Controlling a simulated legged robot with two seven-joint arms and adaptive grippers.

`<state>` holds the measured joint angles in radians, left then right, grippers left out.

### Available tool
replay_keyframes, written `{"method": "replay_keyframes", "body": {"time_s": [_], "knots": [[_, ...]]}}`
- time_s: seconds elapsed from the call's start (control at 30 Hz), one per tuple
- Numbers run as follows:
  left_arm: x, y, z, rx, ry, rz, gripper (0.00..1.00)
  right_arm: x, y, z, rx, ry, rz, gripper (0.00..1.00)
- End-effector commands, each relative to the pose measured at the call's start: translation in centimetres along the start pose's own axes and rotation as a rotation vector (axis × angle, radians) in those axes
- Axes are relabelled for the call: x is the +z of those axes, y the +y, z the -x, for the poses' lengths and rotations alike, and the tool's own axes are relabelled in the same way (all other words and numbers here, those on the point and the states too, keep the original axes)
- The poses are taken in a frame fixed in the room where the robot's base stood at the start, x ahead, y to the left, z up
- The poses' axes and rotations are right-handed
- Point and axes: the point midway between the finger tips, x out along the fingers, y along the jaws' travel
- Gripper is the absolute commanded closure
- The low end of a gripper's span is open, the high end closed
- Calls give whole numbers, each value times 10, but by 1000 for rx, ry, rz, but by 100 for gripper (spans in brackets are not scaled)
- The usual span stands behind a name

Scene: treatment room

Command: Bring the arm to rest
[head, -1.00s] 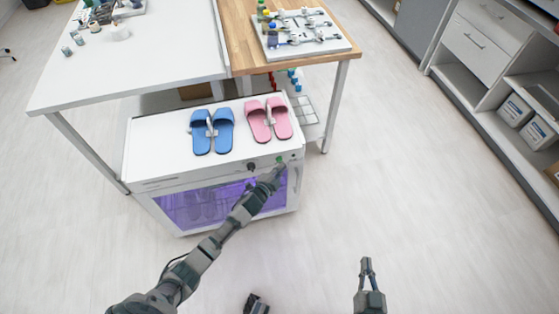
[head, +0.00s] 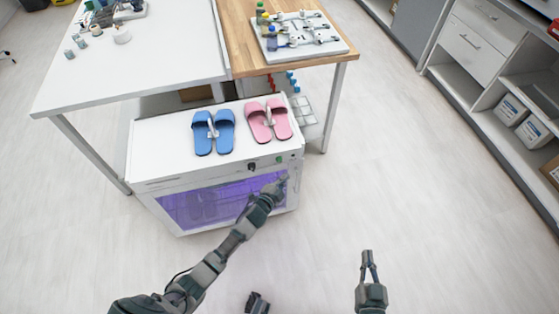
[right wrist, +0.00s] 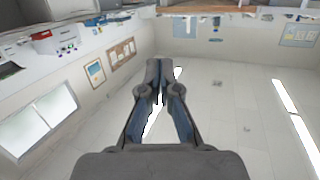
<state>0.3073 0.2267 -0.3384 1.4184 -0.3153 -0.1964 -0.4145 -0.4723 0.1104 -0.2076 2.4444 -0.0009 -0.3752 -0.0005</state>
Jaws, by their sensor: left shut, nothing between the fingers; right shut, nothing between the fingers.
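My left gripper (head: 282,182) is shut and empty. In the head view it is in front of the upper right of the white cabinet's front (head: 215,168), below the control panel; I cannot tell whether it touches. The panel shows a dark knob (head: 252,166) and a green button (head: 279,160). My right gripper (head: 368,258) is shut and empty, over bare floor at the lower right. It also shows in the right wrist view (right wrist: 159,66), its fingertips together.
Blue slippers (head: 213,132) and pink slippers (head: 268,121) lie on the cabinet, which glows purple inside. A white table (head: 130,75) and a wooden-topped table (head: 238,35) stand behind it. Shelving (head: 500,85) stands at right. The floor between is clear.

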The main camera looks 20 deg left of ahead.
Motion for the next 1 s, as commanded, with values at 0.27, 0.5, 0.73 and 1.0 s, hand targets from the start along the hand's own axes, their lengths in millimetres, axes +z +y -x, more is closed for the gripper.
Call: {"method": "replay_keyframes", "body": {"time_s": [0.27, 0.5, 0.73, 1.0], "knots": [[0, 0, 0, 0, 0, 0, 100, 0, 0, 0, 0, 0, 0, 100], [6, 8, 9, 24, -31, 35, 100, 13, 1, -3, 2, -45, 3, 100], [60, 95, 102, 231, -329, 338, 100, 138, 10, 3, 21, -443, 15, 100], [104, 215, 284, 483, -798, 701, 100, 294, 24, 92, 49, -992, 11, 100]]}}
